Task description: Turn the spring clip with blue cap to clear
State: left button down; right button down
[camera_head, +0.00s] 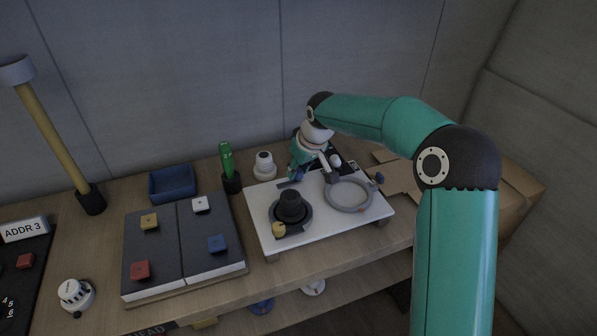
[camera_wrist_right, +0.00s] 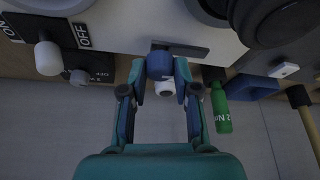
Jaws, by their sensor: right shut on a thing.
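The spring clip's blue cap (camera_wrist_right: 160,66) is between the two fingers of my right gripper (camera_wrist_right: 160,84) in the right wrist view. The fingers are closed on it from both sides. A dark flat plate (camera_wrist_right: 190,50) lies beside the cap on the white panel. In the head view my right gripper (camera_head: 294,174) reaches down at the back left edge of the white panel (camera_head: 345,226), and its fingers mostly hide the cap. The clip's exact angle is hard to tell. My left gripper is not in view.
A green-handled tool (camera_head: 227,160) and a white knob (camera_head: 264,166) stand close by. A blue tray (camera_head: 172,183) is farther left.

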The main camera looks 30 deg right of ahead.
jog(key=shift+m, duration=0.3)
jog(key=c, duration=0.9)
grip_release()
jog(key=shift+o, duration=0.2)
jog(key=shift+r, duration=0.1)
jog(key=v, duration=1.1)
jog(key=shift+s+r, duration=0.25)
jog(key=shift+r, duration=0.1)
jog(key=shift+a, duration=0.1)
